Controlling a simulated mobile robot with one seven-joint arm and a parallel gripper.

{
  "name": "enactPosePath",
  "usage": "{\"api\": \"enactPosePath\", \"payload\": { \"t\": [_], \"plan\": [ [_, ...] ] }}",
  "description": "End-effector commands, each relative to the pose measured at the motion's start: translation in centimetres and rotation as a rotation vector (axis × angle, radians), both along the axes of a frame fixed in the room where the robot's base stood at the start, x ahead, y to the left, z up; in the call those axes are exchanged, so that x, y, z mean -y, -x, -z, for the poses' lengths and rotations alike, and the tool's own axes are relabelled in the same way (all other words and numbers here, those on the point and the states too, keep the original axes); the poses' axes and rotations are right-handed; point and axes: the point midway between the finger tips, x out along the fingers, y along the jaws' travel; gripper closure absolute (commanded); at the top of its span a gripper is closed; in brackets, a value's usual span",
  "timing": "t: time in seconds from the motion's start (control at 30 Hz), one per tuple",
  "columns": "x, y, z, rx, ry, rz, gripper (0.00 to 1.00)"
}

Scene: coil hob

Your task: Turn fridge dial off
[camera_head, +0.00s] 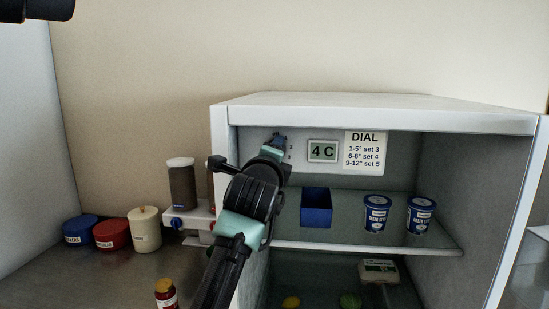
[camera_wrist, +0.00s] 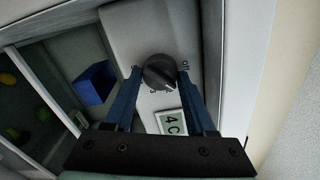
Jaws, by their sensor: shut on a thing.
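The fridge dial (camera_wrist: 158,72) is a dark round knob on the pale control panel, seen in the wrist view. My gripper (camera_wrist: 160,76) has one blue finger on each side of it and is shut on it. In the head view my gripper (camera_head: 279,142) reaches the panel at the fridge's upper left and hides the dial. The display (camera_head: 322,151) beside it reads 4 C.
A paper sign (camera_head: 365,150) lists dial settings. A blue bin (camera_head: 316,208) and two blue tubs (camera_head: 376,213) stand on the shelf (camera_head: 345,246) below.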

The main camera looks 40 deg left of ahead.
Motion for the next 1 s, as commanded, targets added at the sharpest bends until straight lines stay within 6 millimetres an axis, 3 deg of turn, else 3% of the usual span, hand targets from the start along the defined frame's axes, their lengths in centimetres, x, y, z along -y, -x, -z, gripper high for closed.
{"api": "enactPosePath", "payload": {
  "t": [0.6, 1.0],
  "plan": [
    [0.1, -0.08, 0.02, 0.295, 0.485, 0.002, 1.0],
    [-0.01, -0.02, -0.07, 0.412, 0.676, -0.001, 1.0]
  ]
}}
